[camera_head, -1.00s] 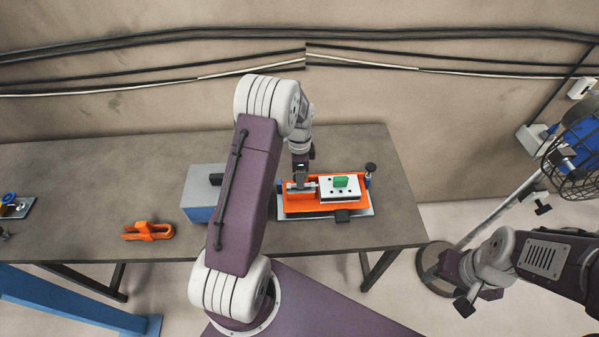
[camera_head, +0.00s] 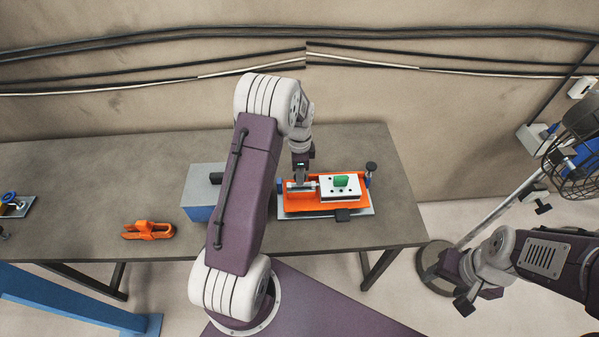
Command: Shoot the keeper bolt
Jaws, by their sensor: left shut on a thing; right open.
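The orange tube expander fixture (camera_head: 325,206) sits on a grey base plate near the right end of the table. It carries a white block (camera_head: 328,188) with a green piece (camera_head: 341,181) on it and a black knob (camera_head: 371,167) at its right end. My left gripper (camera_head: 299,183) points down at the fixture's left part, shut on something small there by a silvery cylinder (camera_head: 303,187). The fingers hide what they hold, and I cannot make out the keeper bolt. My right gripper (camera_head: 466,300) is open and empty, off the table at the lower right.
A blue-grey box (camera_head: 200,197) stands left of the fixture, partly behind my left arm. An orange clamp-like tool (camera_head: 148,230) lies on the table (camera_head: 80,190) farther left. A fan (camera_head: 575,150) on a stand is at the right. The table's right end is clear.

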